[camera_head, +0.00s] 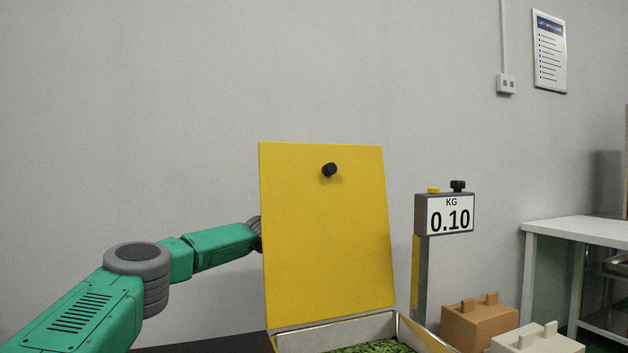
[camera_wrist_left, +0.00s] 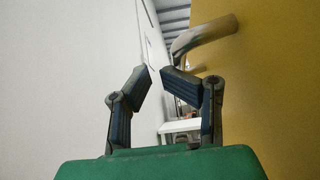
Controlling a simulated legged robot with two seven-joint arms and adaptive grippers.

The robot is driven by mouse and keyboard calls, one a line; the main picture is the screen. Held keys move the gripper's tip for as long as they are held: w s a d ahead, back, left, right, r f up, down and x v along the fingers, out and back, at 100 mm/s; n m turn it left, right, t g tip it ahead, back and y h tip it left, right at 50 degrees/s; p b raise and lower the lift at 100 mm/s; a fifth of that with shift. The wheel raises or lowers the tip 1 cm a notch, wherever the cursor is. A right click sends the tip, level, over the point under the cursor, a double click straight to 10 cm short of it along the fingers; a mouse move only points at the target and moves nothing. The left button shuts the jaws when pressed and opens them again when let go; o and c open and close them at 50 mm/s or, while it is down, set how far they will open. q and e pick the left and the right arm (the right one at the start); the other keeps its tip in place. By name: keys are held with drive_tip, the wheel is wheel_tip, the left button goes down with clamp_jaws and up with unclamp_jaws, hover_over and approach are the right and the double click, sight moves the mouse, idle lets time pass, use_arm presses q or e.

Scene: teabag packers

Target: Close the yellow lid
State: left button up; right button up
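The yellow lid (camera_head: 325,245) stands raised, nearly upright, at the back of a metal-rimmed container (camera_head: 345,332) with green leafy contents. A black knob (camera_head: 330,170) sits near the lid's upper edge. My left arm reaches in from the left, and its gripper is hidden behind the lid in the head view. In the left wrist view, my left gripper (camera_wrist_left: 156,70) has its fingers angled inward with a narrow gap between the tips and nothing between them. The lid's yellow face (camera_wrist_left: 265,80) fills the right side there, apart from the fingers. My right gripper is not in view.
A scale display (camera_head: 450,215) reading 0.10 KG stands right of the lid. A brown block (camera_head: 478,325) and a cream block (camera_head: 538,342) sit at the lower right. A white table (camera_head: 580,230) is farther right. A curved metal piece (camera_wrist_left: 203,35) is beyond my left fingers.

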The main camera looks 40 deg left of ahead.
use_arm(q)
drive_tip(key=v, duration=1.1)
drive_tip(key=shift+f, duration=0.55)
drive_tip(key=shift+s, duration=0.1)
